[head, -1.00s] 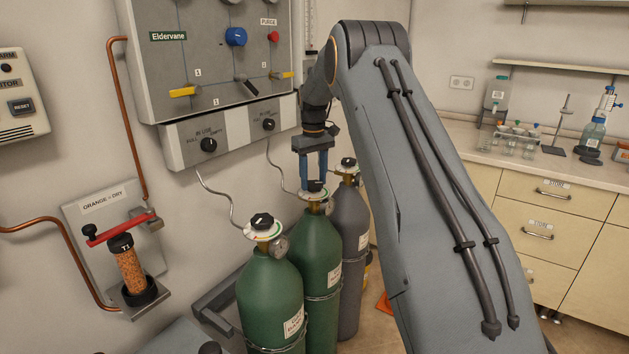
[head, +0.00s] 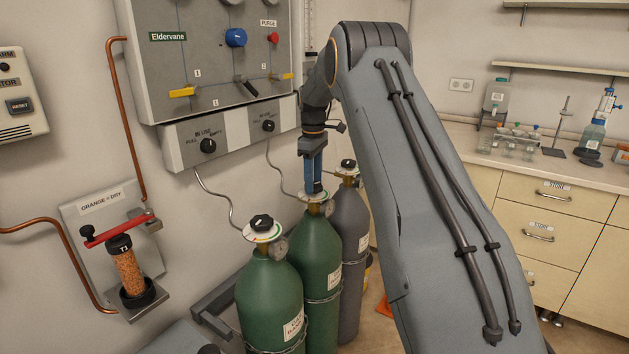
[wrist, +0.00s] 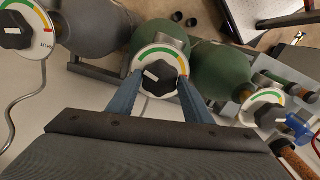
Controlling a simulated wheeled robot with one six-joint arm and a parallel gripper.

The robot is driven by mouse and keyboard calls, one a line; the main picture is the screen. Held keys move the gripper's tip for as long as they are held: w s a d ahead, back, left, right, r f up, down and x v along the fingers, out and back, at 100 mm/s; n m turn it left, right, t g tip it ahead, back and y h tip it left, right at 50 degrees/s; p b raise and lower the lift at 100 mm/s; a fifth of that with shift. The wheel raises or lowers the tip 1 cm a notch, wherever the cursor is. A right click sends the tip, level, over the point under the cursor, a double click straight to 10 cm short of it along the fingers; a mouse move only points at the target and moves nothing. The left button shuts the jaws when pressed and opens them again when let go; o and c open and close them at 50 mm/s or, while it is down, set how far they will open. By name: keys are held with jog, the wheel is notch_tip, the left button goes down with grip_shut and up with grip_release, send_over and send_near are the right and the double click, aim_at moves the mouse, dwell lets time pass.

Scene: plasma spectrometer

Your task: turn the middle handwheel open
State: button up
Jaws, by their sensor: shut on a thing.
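Three gas cylinders stand in a row, each with a black handwheel over a white dial with a coloured arc. The middle handwheel (wrist: 158,78), with a pale pointer mark, sits on the middle green cylinder (head: 320,255). My gripper (head: 314,188) points down at it from above, its blue fingers shut on the handwheel's two sides. The wrist view also shows my gripper (wrist: 155,85) around the wheel. The left handwheel (head: 262,222) and the handwheel on the grey cylinder (head: 348,164) stand free on either side.
A wall panel (head: 210,60) with valves and knobs is behind the cylinders. Thin hoses run from it to the cylinders. An orange-filled drying tube (head: 126,265) is at the left. A bench (head: 575,180) with glassware stands at the right.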

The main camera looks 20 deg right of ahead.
jog(key=shift+d, duration=0.1)
jog(key=o, duration=1.1)
jog(key=shift+c, duration=0.2)
jog(key=shift+r, duration=0.1)
jog(key=shift+r, duration=0.3)
notch_tip(320, 180, up, 7)
jog(key=shift+r+b, duration=0.1)
jog(key=shift+b, duration=0.9)
